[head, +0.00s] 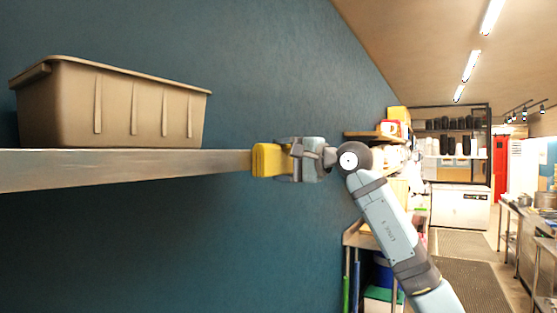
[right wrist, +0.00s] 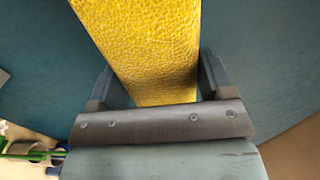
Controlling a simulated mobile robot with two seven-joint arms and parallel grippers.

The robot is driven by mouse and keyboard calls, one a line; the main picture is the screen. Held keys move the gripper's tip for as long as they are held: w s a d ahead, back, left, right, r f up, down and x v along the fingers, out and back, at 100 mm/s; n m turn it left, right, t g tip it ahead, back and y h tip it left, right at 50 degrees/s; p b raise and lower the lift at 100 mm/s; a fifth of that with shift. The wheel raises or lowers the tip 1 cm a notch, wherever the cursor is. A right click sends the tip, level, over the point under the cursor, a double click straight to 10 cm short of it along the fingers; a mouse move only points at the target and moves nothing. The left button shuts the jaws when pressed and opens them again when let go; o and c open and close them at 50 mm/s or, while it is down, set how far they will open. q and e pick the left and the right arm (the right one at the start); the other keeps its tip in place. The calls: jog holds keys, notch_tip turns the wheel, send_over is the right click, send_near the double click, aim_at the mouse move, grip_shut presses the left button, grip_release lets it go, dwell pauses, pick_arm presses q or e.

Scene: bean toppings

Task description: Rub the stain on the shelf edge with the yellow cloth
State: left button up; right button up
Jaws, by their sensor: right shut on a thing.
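My right gripper (head: 287,160) is shut on the yellow cloth (head: 268,160), a thick block-like piece. The cloth is at the right end of the shelf (head: 120,168), touching it or very close to it; I cannot tell which. In the right wrist view, the textured yellow cloth (right wrist: 150,50) sits between the two fingers of the right gripper (right wrist: 155,85) and extends away from it. The stain cannot be made out on the visible shelf edge. My left gripper is not in view.
A beige bin (head: 110,105) stands on the shelf, against the blue wall (head: 270,70). Further back at right are a cluttered rack (head: 375,136), a floor mat (head: 465,285) and a metal counter (head: 530,225). The space below and in front of the shelf looks clear.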

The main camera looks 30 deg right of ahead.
aim_at(268, 162)
jog(key=shift+w+d+r+p, duration=0.1)
jog(key=shift+w+d+p, duration=0.1)
jog(key=shift+w+d, duration=0.5)
jog(key=shift+w+d+f+p, duration=0.15)
jog(key=shift+w+d, duration=0.2)
jog(key=shift+d, duration=0.65)
jog(key=shift+w+d+r+p, duration=0.2)
jog(key=shift+w+d, duration=0.3)
jog(key=shift+d, duration=0.35)
jog(key=shift+s+a+b, duration=0.15)
jog(key=shift+s+a, duration=0.15)
jog(key=shift+a, duration=0.2)
jog(key=shift+s+a+b, duration=0.15)
jog(key=shift+s+a, duration=0.15)
jog(key=shift+a, duration=0.2)
jog(key=shift+s+a+b, duration=0.4)
jog(key=shift+s+a, duration=0.5)
jog(key=shift+a, duration=0.65)
jog(key=shift+s+a+b, duration=0.4)
jog(key=shift+s+a, duration=0.5)
jog(key=shift+a, duration=0.65)
jog(key=shift+s+a+b, duration=0.4)
jog(key=shift+s+a, duration=0.5)
jog(key=shift+a, duration=0.65)
jog(key=shift+s+d+f, duration=0.1)
jog(key=shift+f, duration=0.1)
